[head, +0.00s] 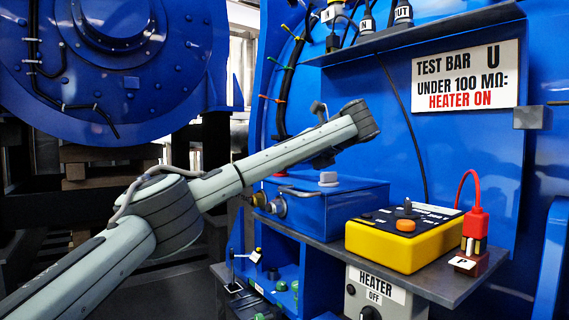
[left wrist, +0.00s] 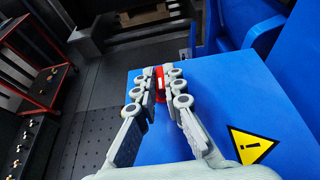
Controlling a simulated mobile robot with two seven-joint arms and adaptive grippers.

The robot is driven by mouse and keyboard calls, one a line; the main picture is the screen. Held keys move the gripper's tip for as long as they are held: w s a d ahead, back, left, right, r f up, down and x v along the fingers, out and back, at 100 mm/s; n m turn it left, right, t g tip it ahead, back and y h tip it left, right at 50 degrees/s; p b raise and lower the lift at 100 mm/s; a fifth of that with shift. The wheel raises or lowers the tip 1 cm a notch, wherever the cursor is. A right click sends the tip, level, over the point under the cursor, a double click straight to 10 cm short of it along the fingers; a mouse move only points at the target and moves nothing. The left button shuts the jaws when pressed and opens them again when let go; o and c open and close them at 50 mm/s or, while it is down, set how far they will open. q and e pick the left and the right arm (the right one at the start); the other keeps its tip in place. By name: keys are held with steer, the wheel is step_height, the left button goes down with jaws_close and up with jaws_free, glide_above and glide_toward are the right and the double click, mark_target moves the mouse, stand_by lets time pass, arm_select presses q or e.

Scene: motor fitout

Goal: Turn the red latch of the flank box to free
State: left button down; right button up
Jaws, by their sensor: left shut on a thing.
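In the left wrist view, the red latch (left wrist: 160,84) is a small red piece with a pale face near the far edge of a blue box top (left wrist: 215,92). My left gripper (left wrist: 162,73) is shut on the latch, with a finger on either side of it. The fingers hide part of the latch, so its exact turn is hard to read. In the head view my left arm reaches in from the left, but its fingers and the latch do not show. My right gripper is in neither view.
A yellow warning triangle (left wrist: 252,145) is on the blue box top. In the head view, a yellow tester (head: 403,244) and a red-cabled probe (head: 475,228) stand on a grey shelf (head: 455,282). A red-framed cart (left wrist: 42,85) stands left in the wrist view, beside open dark floor.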

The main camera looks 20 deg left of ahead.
arm_select(q)
steer(key=shift+f, duration=0.1)
steer(key=c, duration=1.6)
jaws_free()
steer(key=v, duration=1.1)
steer(key=shift+s+d+r, duration=0.15)
steer(key=shift+d+r, duration=0.1)
steer(key=shift+s+d, duration=0.1)
